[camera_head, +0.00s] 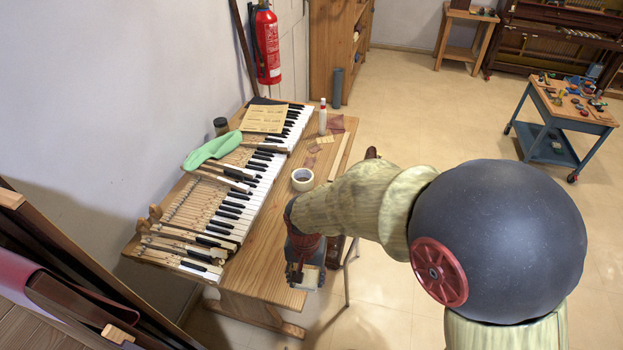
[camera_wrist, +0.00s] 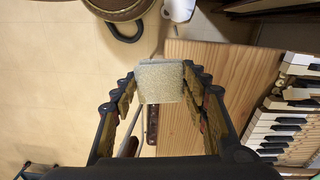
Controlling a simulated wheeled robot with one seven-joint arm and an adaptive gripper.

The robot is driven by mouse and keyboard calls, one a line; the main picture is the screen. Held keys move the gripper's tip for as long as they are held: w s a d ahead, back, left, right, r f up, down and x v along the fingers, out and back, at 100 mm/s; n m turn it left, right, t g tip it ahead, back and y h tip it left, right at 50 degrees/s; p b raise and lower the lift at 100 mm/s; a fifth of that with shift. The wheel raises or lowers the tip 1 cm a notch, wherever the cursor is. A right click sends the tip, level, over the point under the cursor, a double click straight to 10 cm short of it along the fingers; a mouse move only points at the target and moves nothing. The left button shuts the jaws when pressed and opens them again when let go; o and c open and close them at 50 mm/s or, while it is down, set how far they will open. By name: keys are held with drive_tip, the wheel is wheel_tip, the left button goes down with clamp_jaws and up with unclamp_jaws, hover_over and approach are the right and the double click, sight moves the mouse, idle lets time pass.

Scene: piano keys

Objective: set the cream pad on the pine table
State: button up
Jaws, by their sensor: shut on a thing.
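My gripper (camera_wrist: 160,85) is shut on the cream pad (camera_wrist: 160,80), a small square block with a pale speckled face. It sits between the two fingertips in the wrist view. In the head view my gripper (camera_head: 304,258) hangs at the front right edge of the pine table (camera_head: 262,280), with a cream face of the pad (camera_head: 309,278) showing below the fingers. In the wrist view the pad overlaps the edge of the pine table (camera_wrist: 208,58); its height above the top is hard to tell.
A keyboard (camera_head: 228,215) with loose key sticks fills the table's left and middle. Bare wood shows along the table's front right. A blue cart (camera_head: 550,145) stands far right.

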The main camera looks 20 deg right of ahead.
sight(307, 287)
drive_tip(key=s, duration=0.1)
drive_tip(key=s+r, duration=0.1)
drive_tip(key=s+m, duration=0.1)
drive_tip(key=shift+a+r, duration=0.2)
drive_tip(key=shift+a, duration=0.15)
drive_tip(key=w+a+f+b, duration=0.1)
drive_tip(key=w+f, duration=0.2)
drive_tip(key=w, duration=0.1)
drive_tip(key=w+a+f+b, duration=0.1)
drive_tip(key=w+f, duration=0.2)
drive_tip(key=w, duration=0.1)
drive_tip(key=w+a+f+b, duration=0.1)
drive_tip(key=w+f, duration=0.2)
drive_tip(key=w, duration=0.1)
drive_tip(key=shift+w+b, duration=0.15)
drive_tip(key=shift+b, duration=0.15)
drive_tip(key=shift+w+f, duration=0.25)
drive_tip(key=shift+f, duration=0.05)
drive_tip(key=shift+w+f+b, duration=0.15)
drive_tip(key=shift+f+b, duration=0.3)
drive_tip(key=shift+f, duration=0.45)
drive_tip(key=shift+w+f+b, duration=0.1)
drive_tip(key=shift+f+b, duration=0.35)
drive_tip(key=shift+f, duration=0.4)
drive_tip(key=shift+f, duration=0.15)
drive_tip(key=o, duration=1)
